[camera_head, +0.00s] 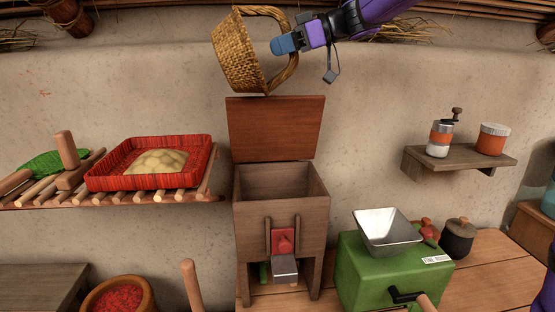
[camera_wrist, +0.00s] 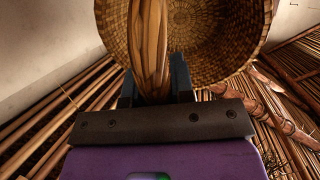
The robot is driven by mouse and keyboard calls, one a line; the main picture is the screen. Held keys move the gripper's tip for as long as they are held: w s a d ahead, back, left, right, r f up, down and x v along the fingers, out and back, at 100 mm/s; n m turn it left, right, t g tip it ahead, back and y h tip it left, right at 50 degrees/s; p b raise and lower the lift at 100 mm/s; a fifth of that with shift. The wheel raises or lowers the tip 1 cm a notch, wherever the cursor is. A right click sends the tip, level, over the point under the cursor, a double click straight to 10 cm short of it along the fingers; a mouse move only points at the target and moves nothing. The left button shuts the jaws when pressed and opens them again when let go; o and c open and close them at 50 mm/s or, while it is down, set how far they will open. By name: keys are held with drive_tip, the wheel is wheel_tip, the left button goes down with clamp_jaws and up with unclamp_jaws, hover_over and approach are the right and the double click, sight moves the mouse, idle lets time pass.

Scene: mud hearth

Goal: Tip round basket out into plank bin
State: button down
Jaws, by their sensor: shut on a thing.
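The round basket (camera_head: 238,60) is woven and tan, held high above the bin and tilted on its side. My gripper (camera_head: 284,44) is shut on its handle at the right. In the wrist view the handle (camera_wrist: 148,40) runs between the fingers (camera_wrist: 155,85), and the basket's inside (camera_wrist: 210,35) shows bare weave where visible; the rest of it is hidden. The plank bin (camera_head: 282,205) stands below on the counter, with its lid (camera_head: 275,128) raised against the wall. The visible part of the bin's inside looks empty; its bottom is hidden.
A red tray (camera_head: 105,182) with a pale heap sits on the slatted rack at left. A green mill (camera_head: 395,275) with a metal hopper (camera_head: 388,230) stands right of the bin. Roof poles and straw are close above the basket.

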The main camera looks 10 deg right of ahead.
sight(222, 19)
drive_tip(key=shift+a+r+h, duration=0.65)
drive_tip(key=shift+r+h, duration=0.05)
drive_tip(key=shift+r, duration=0.25)
drive_tip(key=shift+a+n+h+p, duration=0.3)
drive_tip(key=shift+a+h+p, duration=0.2)
drive_tip(key=shift+a+h, duration=0.3)
drive_tip(key=a+r+h, duration=0.1)
drive_tip(key=a+h, duration=0.1)
drive_tip(key=a, duration=0.1)
drive_tip(key=a+h+p, duration=0.1)
drive_tip(key=a+h, duration=0.1)
drive_tip(key=a, duration=0.1)
drive_tip(key=a+r+h+p, duration=0.1)
drive_tip(key=a+h, duration=0.2)
drive_tip(key=shift+a+r+n+g, duration=0.3)
drive_tip(key=a+f+h+p, duration=0.1)
drive_tip(key=a+h+p, duration=0.1)
drive_tip(key=a+h, duration=0.2)
drive_tip(key=shift+a+p, duration=0.3)
drive_tip(key=shift+a, duration=0.75)
